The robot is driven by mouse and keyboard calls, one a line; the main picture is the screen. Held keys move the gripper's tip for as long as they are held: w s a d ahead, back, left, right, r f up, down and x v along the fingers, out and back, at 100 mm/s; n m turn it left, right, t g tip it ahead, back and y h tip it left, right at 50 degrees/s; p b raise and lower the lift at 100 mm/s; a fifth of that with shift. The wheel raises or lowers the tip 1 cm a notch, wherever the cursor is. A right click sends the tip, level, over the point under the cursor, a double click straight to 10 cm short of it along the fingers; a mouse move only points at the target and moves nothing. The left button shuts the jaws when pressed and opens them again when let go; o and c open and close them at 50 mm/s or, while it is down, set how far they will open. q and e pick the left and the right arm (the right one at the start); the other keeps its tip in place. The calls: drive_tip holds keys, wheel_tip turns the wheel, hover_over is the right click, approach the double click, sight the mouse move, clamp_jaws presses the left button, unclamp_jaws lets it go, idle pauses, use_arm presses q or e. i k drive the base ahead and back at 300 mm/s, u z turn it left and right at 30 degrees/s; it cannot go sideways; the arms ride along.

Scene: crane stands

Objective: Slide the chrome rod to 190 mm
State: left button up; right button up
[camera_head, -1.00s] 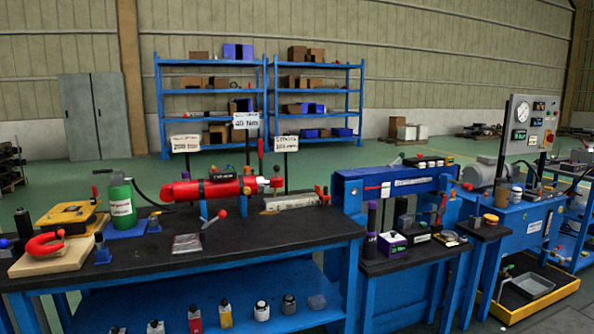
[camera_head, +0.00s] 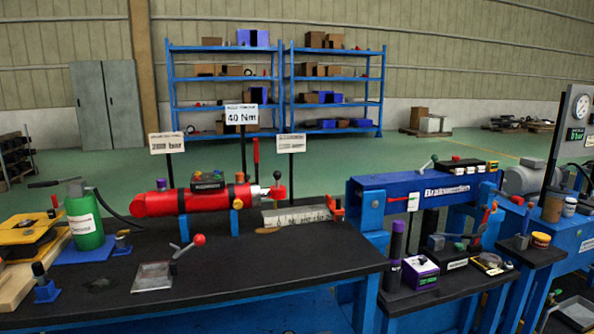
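A red hydraulic cylinder (camera_head: 186,201) lies horizontally on blue supports at the back of the black-topped bench. A short length of chrome rod (camera_head: 256,191) sticks out of its right end, ending in a red knob-like eye (camera_head: 277,191). Just right of it and below lies a pale ruler scale (camera_head: 296,217) with a red-orange marker (camera_head: 335,206) at its right end; its figures are too small to read. Neither gripper is in view.
A green pump bottle (camera_head: 84,220) with a black hose and a yellow case (camera_head: 25,235) stand at the left. Sign posts, one reading "40 Nm" (camera_head: 242,115), rise behind the cylinder. A blue press (camera_head: 415,200) stands at the right.

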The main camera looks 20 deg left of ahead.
sight(277, 192)
drive_tip(key=u, duration=0.6)
drive_tip(key=i, duration=0.8)
drive_tip(key=u, duration=0.85)
